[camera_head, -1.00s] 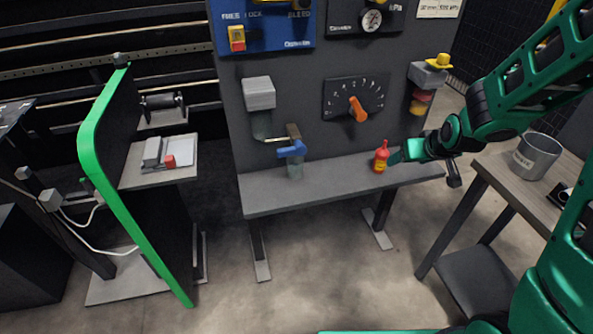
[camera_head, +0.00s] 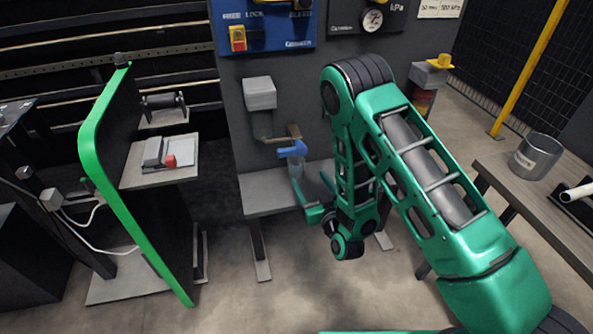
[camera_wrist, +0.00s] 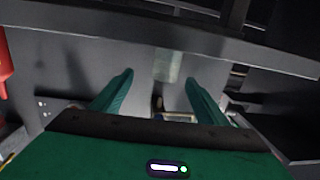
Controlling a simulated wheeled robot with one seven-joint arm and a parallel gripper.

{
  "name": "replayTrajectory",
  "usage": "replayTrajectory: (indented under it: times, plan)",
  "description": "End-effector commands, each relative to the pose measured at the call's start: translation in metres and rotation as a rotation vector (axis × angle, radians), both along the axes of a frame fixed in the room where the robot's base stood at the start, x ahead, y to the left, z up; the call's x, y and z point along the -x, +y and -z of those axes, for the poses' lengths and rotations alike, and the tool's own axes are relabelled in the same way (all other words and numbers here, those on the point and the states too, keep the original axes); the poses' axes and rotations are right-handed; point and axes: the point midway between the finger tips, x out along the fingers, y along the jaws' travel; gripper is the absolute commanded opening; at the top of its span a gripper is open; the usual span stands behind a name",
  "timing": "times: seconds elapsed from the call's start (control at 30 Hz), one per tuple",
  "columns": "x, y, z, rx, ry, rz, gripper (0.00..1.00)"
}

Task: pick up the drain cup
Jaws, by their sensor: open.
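A clear cup (camera_head: 297,166), which I take to be the drain cup, stands on the grey shelf (camera_head: 265,191) under the blue-handled valve (camera_head: 293,149). My gripper (camera_head: 312,186) is open, with its green fingers spread at the shelf's front, close to the cup; one finger partly overlaps it in the head view. In the wrist view, which looks upside down, the pale cup (camera_wrist: 167,65) is beyond and between the two fingertips (camera_wrist: 158,77). The fingers appear empty, and I see no contact with the cup.
A red bottle (camera_wrist: 4,68) shows at the left edge of the wrist view; my arm hides it in the head view. A metal bucket (camera_head: 537,156) stands on the right table. A green-edged panel (camera_head: 104,140) is at left.

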Motion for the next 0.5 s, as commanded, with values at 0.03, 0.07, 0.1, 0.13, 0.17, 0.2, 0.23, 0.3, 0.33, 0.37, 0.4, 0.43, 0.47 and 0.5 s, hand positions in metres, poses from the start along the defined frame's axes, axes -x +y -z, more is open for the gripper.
replayTrajectory:
  times: [0.03,0.07,0.1,0.13,0.17,0.2,0.23,0.3,0.33,0.37,0.4,0.43,0.47,0.5]
  plan:
    - [0.005,0.002,0.005,-0.005,-0.014,0.001,0.68]
    - [0.008,0.003,0.006,-0.009,-0.022,0.002,0.68]
    - [0.01,0.004,0.007,-0.012,-0.032,0.005,0.68]
    - [0.01,0.004,0.007,-0.015,-0.038,0.007,0.68]
    - [0.01,0.004,0.008,-0.017,-0.042,0.009,0.68]
    - [0.009,0.005,0.008,-0.018,-0.046,0.01,0.68]
    - [0.006,0.006,0.008,-0.019,-0.048,0.011,0.68]
    - [-0.003,0.009,0.007,-0.022,-0.051,0.013,0.68]
    - [-0.007,0.011,0.007,-0.022,-0.05,0.012,0.68]
    - [-0.012,0.013,0.006,-0.022,-0.052,0.011,0.68]
    - [-0.017,0.015,0.006,-0.023,-0.05,0.011,0.68]
    - [-0.021,0.017,0.007,-0.022,-0.05,0.012,0.68]
    - [-0.025,0.018,0.007,-0.022,-0.051,0.012,0.68]
    - [-0.03,0.02,0.007,-0.022,-0.049,0.012,0.68]
